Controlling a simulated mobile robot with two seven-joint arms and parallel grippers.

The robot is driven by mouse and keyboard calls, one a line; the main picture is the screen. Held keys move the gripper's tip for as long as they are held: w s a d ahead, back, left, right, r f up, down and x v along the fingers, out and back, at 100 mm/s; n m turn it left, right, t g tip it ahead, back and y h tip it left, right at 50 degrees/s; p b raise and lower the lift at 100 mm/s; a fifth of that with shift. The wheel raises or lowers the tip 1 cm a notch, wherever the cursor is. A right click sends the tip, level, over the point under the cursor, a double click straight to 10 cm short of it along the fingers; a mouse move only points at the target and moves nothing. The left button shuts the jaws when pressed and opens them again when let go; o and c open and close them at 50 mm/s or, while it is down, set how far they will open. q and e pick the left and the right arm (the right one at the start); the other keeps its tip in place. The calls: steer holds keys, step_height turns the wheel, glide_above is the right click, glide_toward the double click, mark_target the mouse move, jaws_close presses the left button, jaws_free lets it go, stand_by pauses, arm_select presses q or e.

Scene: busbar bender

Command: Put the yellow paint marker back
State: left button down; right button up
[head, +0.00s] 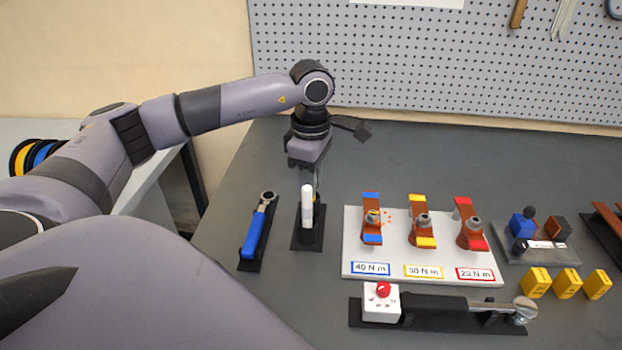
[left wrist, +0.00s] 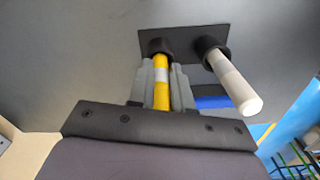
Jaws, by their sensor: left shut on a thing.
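The yellow paint marker (left wrist: 162,85) has a pale band and stands between the fingers of my left gripper (left wrist: 161,88), which is shut on it. Its far end meets one black cup of the marker holder (left wrist: 182,36); how deep it sits in the cup I cannot tell. A white marker (left wrist: 234,82) stands in the other cup. In the head view my left gripper (head: 318,180) is directly behind the white marker (head: 307,207), over the holder's black base (head: 307,241). The yellow marker is mostly hidden there. My right gripper is not in view.
A blue-handled wrench (head: 254,232) lies left of the holder. To the right is a white board (head: 397,262) with copper pieces labelled by torque. A large torque wrench (head: 455,304) lies in front, with yellow blocks (head: 567,283) further right. A pegboard (head: 430,65) stands behind.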

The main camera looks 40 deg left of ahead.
arm_select(q)
steer(key=shift+f, duration=0.5)
steer(key=c, duration=1.1)
jaws_free()
steer(key=shift+o, duration=0.2)
steer(key=shift+r, duration=0.1)
step_height(320, 180, up, 13)
steer(key=shift+r, duration=0.1)
